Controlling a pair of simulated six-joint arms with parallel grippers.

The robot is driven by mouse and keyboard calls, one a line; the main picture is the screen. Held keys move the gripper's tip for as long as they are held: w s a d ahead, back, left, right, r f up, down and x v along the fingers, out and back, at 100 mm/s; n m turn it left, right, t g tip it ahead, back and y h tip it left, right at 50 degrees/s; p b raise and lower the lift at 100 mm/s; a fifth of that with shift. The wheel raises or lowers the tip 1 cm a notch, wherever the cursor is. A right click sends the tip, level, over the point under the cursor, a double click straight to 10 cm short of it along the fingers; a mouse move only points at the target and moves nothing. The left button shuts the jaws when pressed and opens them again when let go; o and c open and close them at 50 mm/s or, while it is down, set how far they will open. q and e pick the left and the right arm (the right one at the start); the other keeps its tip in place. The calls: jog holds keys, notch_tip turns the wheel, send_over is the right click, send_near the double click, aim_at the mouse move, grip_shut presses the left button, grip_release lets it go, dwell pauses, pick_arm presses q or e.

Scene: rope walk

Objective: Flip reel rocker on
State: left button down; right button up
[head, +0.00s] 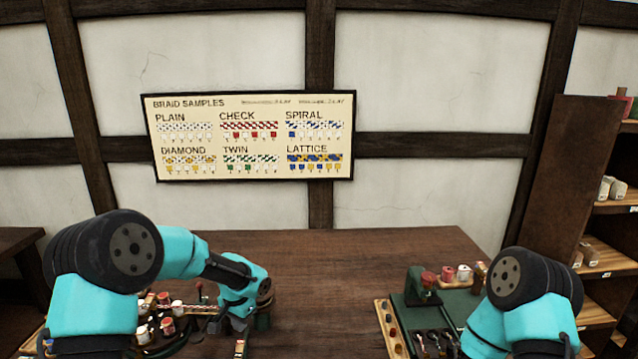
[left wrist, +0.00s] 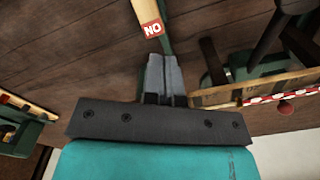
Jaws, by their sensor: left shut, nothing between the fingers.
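I cannot make out the reel rocker for certain in either view. In the left wrist view my left gripper (left wrist: 163,62) is shut and empty, with its grey fingers together. Just beyond the fingertips is a pale wooden piece with a red "NO" label (left wrist: 152,28), beside a dark green strip. I cannot tell whether the fingers touch it. In the head view my left arm reaches over the left part of the table, and its wrist hides what lies beneath. My right arm shows at the lower right, but its gripper is out of frame.
Several small spools (head: 166,326) and a red-knobbed lever (head: 199,286) stand left of my left wrist. A green device (head: 421,286) and a peg tray (head: 388,328) are at right. The wooden table (head: 335,270) is clear between. A braid chart (head: 250,136) hangs behind.

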pick_arm(q)
jog(key=shift+f, duration=0.35)
dwell(0.4)
notch_tip(320, 180, up, 8)
dwell(1.2)
